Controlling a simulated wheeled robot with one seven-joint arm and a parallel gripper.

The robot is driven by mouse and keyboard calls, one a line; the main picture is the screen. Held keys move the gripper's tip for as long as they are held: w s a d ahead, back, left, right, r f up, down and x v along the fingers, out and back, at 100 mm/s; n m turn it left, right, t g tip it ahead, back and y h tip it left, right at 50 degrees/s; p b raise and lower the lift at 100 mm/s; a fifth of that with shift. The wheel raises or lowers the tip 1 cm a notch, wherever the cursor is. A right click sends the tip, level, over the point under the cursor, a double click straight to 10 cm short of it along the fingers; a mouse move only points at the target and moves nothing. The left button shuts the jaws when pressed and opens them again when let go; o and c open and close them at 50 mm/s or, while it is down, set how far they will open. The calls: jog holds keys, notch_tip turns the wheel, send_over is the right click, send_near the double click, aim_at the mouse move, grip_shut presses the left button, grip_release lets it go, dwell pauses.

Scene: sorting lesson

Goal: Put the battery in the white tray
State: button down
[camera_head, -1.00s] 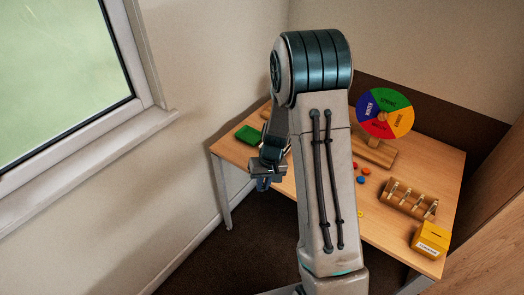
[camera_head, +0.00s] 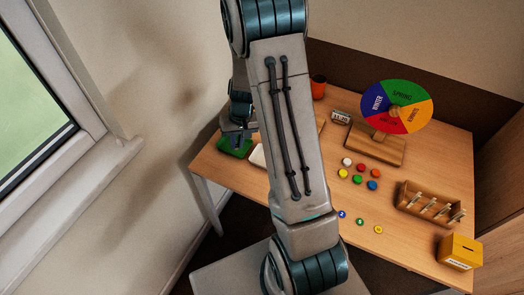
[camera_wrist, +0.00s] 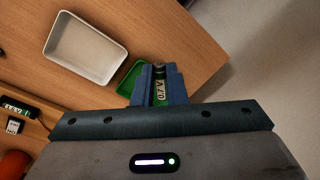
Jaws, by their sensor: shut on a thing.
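My gripper (camera_wrist: 157,85) is shut on a green and dark battery (camera_wrist: 159,88), which stands between the blue fingers in the wrist view. The white tray (camera_wrist: 85,50) is an empty rectangular tray at the upper left of the wrist view, apart from the battery. In the head view my gripper (camera_head: 238,137) is over the left end of the table, near the green tray. The white tray (camera_head: 257,156) shows there only in part, hidden by my arm. The battery cannot be made out in the head view.
A green tray (camera_wrist: 127,80) lies beside the white tray, partly hidden by my gripper. On the table are an orange cup (camera_head: 318,87), a season wheel (camera_head: 396,107), several coloured counters, a wooden rack (camera_head: 430,206) and a yellow box (camera_head: 460,251). A wall and window are at left.

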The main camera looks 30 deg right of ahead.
jog(key=s+d+m+t+b, duration=0.1)
jog(key=s+d+m+b, duration=0.3)
jog(key=d, duration=0.6)
jog(key=s+d+m+b, duration=0.3)
jog(key=s+d+m, duration=0.15)
jog(key=d, duration=0.45)
jog(key=shift+m+h, duration=0.25)
jog(key=shift+h, duration=0.05)
jog(key=w+a+f, duration=0.2)
jog(key=a, duration=0.1)
jog(key=w+a+f+p, duration=0.1)
jog(key=w+a+f, duration=0.1)
jog(key=a+f, duration=0.1)
jog(key=w+a+f+p, duration=0.1)
jog(key=w+a+f, duration=0.1)
jog(key=a, duration=0.1)
jog(key=shift+a+f, duration=0.15)
jog(key=shift+f, duration=2.05)
jog(key=shift+f, duration=0.1)
jog(key=shift+f, duration=0.15)
jog(key=c, duration=1.5)
grip_release()
jog(key=shift+o, duration=0.2)
